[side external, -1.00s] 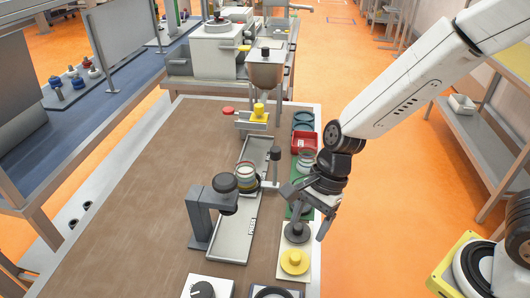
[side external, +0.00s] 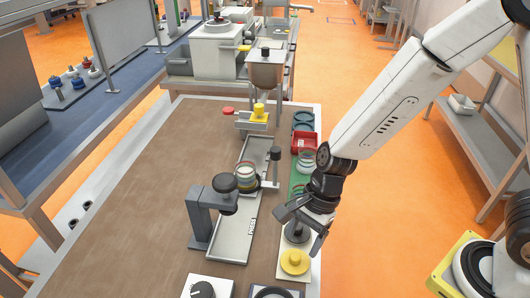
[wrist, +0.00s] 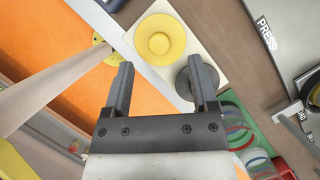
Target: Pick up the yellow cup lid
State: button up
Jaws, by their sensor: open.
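The yellow cup lid (side external: 294,262) is a round disc with a raised knob, lying on a pale board near the front right of the table. In the wrist view the yellow lid (wrist: 160,40) is ahead of the fingertips, centred slightly left of the gap between them. My gripper (side external: 303,226) is open and empty, above the board and a little behind the lid. It also shows in the wrist view (wrist: 160,80). A dark grey lid (side external: 297,233) sits on the same board behind the yellow one, partly hidden by my gripper; in the wrist view it is by the right finger.
A green mat (wrist: 236,120) with clear ringed cups adjoins the board. A red bin (side external: 304,142) stands farther back. A grey press stand (side external: 205,215) and metal tray (side external: 236,230) lie to the left. The brown tabletop (side external: 120,210) is largely clear.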

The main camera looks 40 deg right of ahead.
aim_at(297, 255)
jog(key=shift+x, duration=1.9)
jog(key=shift+c, duration=0.2)
grip_shut()
